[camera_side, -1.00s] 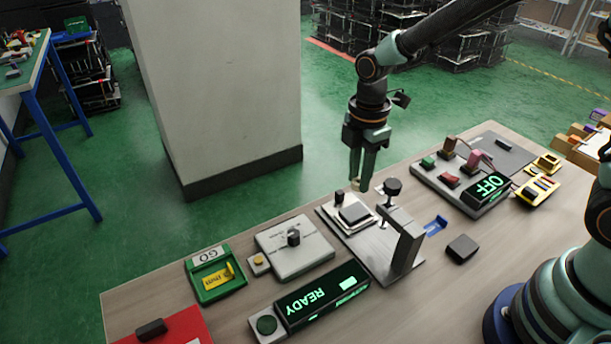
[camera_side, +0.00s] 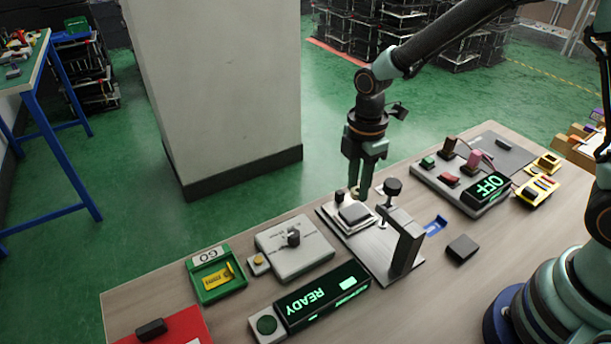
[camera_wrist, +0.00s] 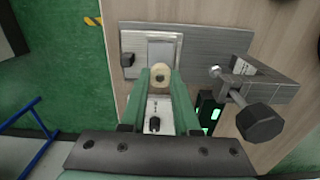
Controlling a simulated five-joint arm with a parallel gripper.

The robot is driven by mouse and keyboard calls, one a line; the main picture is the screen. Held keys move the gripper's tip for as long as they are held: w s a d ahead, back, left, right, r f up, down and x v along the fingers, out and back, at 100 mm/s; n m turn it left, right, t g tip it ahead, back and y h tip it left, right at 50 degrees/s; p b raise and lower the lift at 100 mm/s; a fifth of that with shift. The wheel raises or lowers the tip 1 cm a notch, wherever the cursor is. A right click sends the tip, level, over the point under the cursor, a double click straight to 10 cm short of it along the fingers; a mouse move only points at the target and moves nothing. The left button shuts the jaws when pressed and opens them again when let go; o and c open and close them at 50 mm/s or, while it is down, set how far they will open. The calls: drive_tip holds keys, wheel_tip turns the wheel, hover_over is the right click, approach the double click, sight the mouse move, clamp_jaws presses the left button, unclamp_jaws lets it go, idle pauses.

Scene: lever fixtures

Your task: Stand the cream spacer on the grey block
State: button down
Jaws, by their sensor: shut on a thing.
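The cream spacer (camera_wrist: 160,74) is a small round piece with a dark hole in its middle. In the wrist view it sits between the tips of my gripper (camera_wrist: 160,78), which is shut on it. The grey block (camera_side: 354,213) sits on the metal plate of the clamp fixture. It also shows in the wrist view (camera_wrist: 161,49), partly hidden behind the spacer. In the side view my gripper (camera_side: 361,188) points down, just behind and above the block, and the spacer is hard to make out there. The spacer looks apart from the block, but the exact gap cannot be told.
A dark post (camera_side: 339,197) stands on the plate beside the block. The clamp's upright arm (camera_side: 403,243) with a black knob (camera_side: 393,186) rises close to my gripper's right. A switch panel (camera_side: 462,183) lies farther right, and a grey dial box (camera_side: 295,247) left.

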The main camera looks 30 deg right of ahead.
sight(356, 199)
drive_tip(key=shift+f, duration=1.05)
idle(0.4)
drive_tip(key=shift+f, duration=0.35)
drive_tip(key=shift+f, duration=0.7)
idle(0.3)
drive_tip(key=shift+c, duration=0.5)
unclamp_jaws()
drive_tip(key=shift+r, duration=0.1)
